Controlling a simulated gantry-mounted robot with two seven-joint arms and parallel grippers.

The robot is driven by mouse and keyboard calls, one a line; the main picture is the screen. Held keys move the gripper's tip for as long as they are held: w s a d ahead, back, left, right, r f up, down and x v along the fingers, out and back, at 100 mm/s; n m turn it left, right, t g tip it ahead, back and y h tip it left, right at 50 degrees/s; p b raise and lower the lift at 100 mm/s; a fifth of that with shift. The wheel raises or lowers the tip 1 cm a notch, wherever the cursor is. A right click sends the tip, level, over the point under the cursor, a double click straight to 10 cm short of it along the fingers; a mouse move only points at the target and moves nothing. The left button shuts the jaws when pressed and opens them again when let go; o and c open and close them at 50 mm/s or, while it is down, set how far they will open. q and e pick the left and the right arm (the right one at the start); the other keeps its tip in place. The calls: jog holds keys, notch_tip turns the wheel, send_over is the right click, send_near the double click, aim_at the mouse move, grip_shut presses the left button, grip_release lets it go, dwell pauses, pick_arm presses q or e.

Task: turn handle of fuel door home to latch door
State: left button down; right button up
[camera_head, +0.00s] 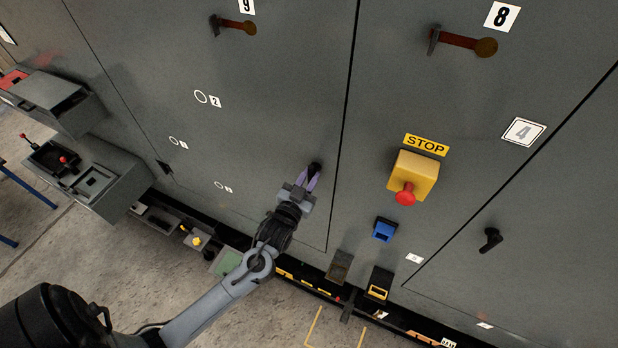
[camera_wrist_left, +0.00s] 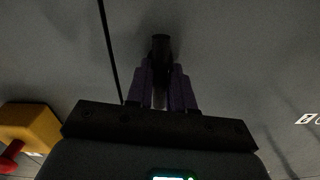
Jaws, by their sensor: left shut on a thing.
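The handle (camera_head: 316,167) is a small black lever on a large grey door panel (camera_head: 270,110), just left of a vertical seam. My left gripper (camera_head: 311,178) reaches up to it from below, its purple fingers closed around it. In the left wrist view the handle's dark top (camera_wrist_left: 160,44) stands out above the fingers, and my left gripper (camera_wrist_left: 161,85) has one finger on each side of it. The lower part of the handle is hidden between the fingers. No label naming the fuel door is readable. My right gripper is not in view.
A yellow box with a red stop button (camera_head: 405,192) sits right of the seam, with a blue part (camera_head: 384,230) below. Another black handle (camera_head: 490,240) is on the right panel. Red levers (camera_head: 238,25) are higher up. Grey boxes (camera_head: 100,180) jut out at left.

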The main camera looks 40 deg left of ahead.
pick_arm(q)
jog(key=shift+m, duration=0.3)
jog(key=c, duration=1)
grip_release()
jog(key=shift+s+d+f, duration=0.1)
jog(key=shift+s+d, duration=0.05)
jog(key=shift+s, duration=0.35)
jog(key=b+v, duration=0.3)
jog(key=v, duration=0.6)
jog(key=shift+s, duration=0.4)
